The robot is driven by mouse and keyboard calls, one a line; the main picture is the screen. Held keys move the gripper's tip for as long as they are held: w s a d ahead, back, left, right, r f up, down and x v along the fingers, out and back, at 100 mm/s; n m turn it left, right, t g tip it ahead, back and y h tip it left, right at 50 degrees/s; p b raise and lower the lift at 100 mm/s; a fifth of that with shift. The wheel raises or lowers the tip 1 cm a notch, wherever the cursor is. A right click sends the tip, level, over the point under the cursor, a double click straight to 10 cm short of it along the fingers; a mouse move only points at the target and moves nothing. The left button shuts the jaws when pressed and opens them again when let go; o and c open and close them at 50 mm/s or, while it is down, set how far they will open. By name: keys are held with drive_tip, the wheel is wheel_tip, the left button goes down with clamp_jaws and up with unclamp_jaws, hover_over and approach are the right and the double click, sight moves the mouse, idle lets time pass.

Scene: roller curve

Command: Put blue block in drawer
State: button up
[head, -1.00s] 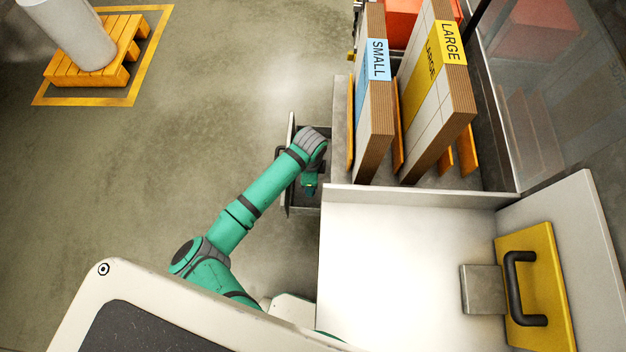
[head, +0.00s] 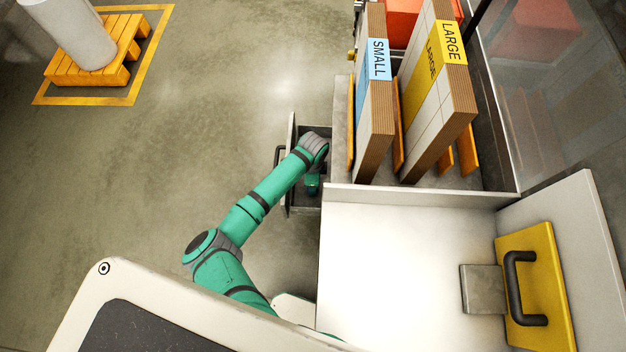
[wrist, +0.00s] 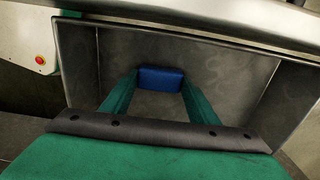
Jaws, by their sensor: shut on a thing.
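The open drawer (head: 291,138) juts out to the left of the workbench in the head view. Its grey metal walls (wrist: 225,70) surround the fingers in the wrist view. My gripper (head: 313,186) points down over the drawer's inside. In the wrist view my gripper (wrist: 161,88) is shut on the blue block (wrist: 162,77), which sits between the green fingertips. The block appears within the drawer's walls. I cannot tell whether it touches the drawer floor. In the head view my wrist and gripper hide the block.
Upright flat boxes labelled SMALL (head: 377,95) and LARGE (head: 437,85) stand in a rack beside the drawer. A white worktop (head: 400,270) lies in front, with a yellow plate and black handle (head: 520,290) at right. The floor at left is clear up to an orange pallet (head: 95,65).

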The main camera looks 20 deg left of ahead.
drive_tip(key=o, duration=1.1)
drive_tip(key=shift+o, duration=0.2)
wheel_tip(320, 180, up, 12)
drive_tip(key=shift+r, duration=0.15)
